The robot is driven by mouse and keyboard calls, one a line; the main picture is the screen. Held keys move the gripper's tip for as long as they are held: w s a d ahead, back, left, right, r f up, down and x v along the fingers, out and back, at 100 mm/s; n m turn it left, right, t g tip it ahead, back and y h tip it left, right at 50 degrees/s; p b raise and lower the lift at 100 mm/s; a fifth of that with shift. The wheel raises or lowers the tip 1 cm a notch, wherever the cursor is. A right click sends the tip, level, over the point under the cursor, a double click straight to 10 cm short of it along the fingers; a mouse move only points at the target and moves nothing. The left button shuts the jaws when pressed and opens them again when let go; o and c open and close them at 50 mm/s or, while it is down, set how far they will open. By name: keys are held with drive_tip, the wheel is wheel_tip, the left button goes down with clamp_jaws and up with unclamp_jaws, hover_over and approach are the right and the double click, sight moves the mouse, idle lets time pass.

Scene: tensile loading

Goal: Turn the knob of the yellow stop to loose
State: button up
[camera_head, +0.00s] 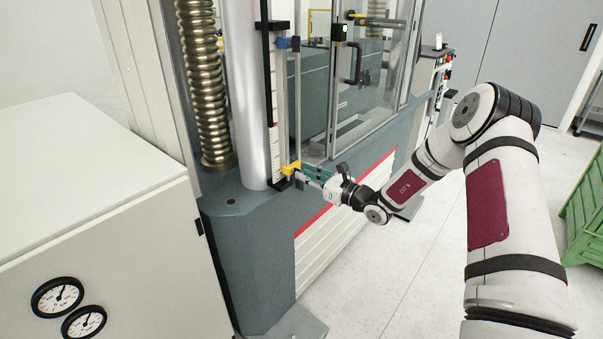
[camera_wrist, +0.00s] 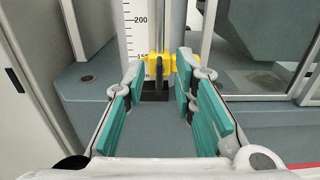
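The yellow stop (camera_wrist: 152,60) sits on the vertical rail in front of a white scale, just above a black block at the rail's foot. A small dark knob (camera_wrist: 160,70) points out from its front toward me. In the head view the yellow stop (camera_head: 290,168) is low on the machine's column. My gripper (camera_wrist: 160,78) is open, with its teal fingers to the left and right of the knob and nothing between the pads. From the head view my gripper (camera_head: 306,174) is close in front of the stop. Contact with the knob cannot be told.
A blue stop (camera_head: 287,43) sits higher on the same rail. The white scale (camera_wrist: 139,30) stands behind the rail. A glass door (camera_head: 352,75) with a black handle is to the right.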

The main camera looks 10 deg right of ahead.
drive_tip(key=shift+x, duration=1.2)
clamp_jaws()
